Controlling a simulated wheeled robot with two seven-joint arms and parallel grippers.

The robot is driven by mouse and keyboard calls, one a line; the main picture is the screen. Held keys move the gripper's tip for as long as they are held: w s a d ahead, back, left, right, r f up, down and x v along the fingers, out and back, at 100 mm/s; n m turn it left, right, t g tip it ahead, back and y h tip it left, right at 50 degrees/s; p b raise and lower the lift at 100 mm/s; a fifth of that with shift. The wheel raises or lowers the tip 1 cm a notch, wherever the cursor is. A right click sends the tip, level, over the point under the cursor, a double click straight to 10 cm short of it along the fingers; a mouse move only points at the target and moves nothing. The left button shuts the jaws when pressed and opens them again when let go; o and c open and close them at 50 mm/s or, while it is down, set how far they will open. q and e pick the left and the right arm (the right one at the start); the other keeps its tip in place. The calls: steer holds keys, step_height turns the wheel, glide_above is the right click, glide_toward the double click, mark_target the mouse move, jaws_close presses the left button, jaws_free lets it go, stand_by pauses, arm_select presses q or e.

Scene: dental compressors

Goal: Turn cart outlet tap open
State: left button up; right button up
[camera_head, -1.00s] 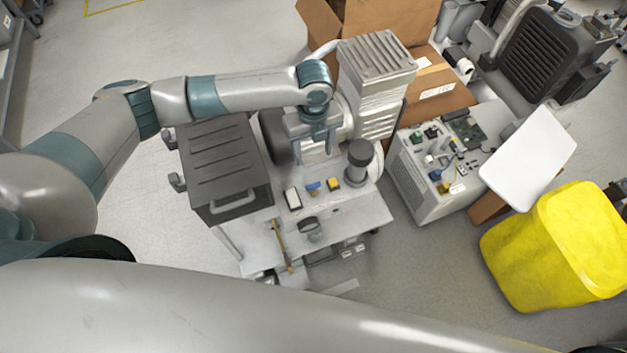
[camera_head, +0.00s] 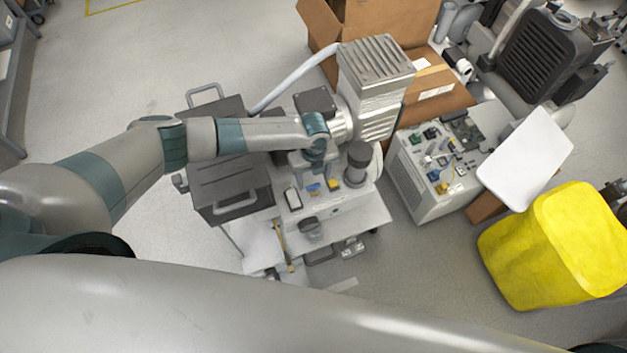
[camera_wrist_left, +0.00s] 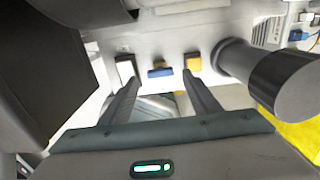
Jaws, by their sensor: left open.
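The compressor cart (camera_head: 345,215) stands in the middle of the head view. Its pale top carries a small blue tap-like part (camera_head: 313,188) between a white-faced part (camera_head: 292,198) and a yellow part (camera_head: 333,185). I cannot tell for sure which is the outlet tap. My left gripper (camera_head: 318,172) is over the cart, close to these parts. In the left wrist view the blue part (camera_wrist_left: 160,72) shows between the two open fingertips (camera_wrist_left: 160,79), with the yellow part (camera_wrist_left: 194,62) near the right fingertip. Nothing is held. Contact cannot be told.
A dark handled box (camera_head: 228,182) stands left of the parts and a dark-capped cylinder (camera_head: 358,163) to their right. The ribbed compressor head (camera_head: 376,62) rises behind. A circuit-board unit (camera_head: 440,160) and a yellow bin (camera_head: 553,250) stand to the right.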

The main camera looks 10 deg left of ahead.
mark_target(313, 186)
arm_select(q)
steer(key=shift+f, duration=1.6)
steer(key=c, duration=1.1)
